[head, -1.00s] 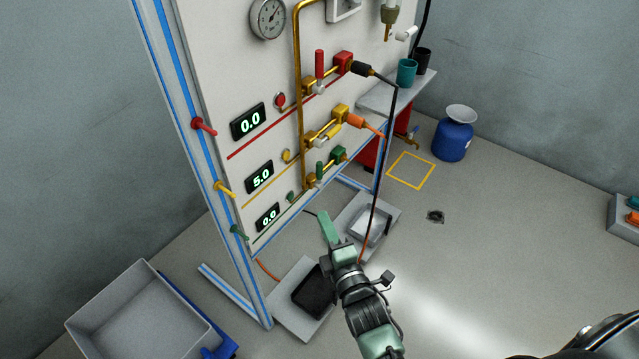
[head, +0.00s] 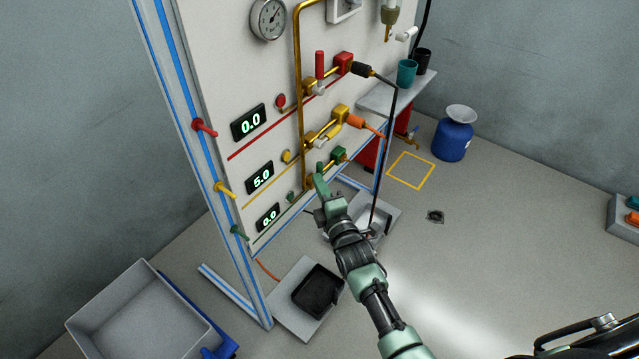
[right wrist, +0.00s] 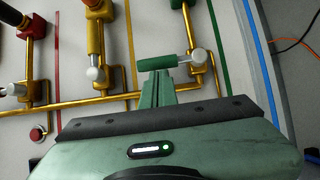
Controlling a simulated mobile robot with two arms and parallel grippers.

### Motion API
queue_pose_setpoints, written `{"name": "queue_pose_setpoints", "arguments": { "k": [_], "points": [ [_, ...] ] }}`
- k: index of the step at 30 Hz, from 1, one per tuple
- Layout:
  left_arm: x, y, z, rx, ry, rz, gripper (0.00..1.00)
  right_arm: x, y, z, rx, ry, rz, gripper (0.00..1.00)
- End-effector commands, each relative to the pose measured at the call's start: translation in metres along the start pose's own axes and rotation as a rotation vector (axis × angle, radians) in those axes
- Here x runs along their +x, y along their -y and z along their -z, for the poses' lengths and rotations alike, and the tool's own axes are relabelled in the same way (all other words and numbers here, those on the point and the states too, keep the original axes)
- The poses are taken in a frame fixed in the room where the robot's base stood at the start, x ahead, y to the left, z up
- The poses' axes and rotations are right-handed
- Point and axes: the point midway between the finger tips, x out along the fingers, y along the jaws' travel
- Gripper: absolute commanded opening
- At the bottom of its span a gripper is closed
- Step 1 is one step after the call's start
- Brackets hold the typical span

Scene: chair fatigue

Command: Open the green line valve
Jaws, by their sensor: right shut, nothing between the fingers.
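The green line valve has a green handle (head: 319,167) low on the panel, standing upright across its line. In the right wrist view the green handle (right wrist: 157,62) joins a silver hub (right wrist: 199,58) on a brass body. My right gripper (head: 320,184) is shut and empty, with its tips at the handle. In the right wrist view the shut fingers (right wrist: 157,88) end right beside the handle's free end; I cannot tell whether they touch. The green line's display (head: 268,217) reads 0.0. My left gripper is not in view.
The yellow valve handle (head: 325,134) lies along its line, and its display (head: 260,177) reads 5.0. The red handle (head: 320,65) stands upright, display (head: 248,122) 0.0. A brass pipe (head: 299,80) runs down the panel close to the gripper. A grey bin (head: 135,315) stands at lower left.

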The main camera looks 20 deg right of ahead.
Motion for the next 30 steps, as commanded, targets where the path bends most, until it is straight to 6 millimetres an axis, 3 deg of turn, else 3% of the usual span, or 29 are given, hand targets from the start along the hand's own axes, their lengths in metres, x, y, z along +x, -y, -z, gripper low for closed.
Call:
{"name": "queue_pose_setpoints", "arguments": {
  "k": [23, 30],
  "points": [
    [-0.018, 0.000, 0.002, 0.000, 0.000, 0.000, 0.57, 0.003, -0.004, -0.005, 0.075, 0.000, 0.052, 0.00],
    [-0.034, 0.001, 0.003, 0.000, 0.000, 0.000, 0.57, 0.005, -0.010, -0.009, 0.132, 0.001, 0.091, 0.00]
  ]
}}
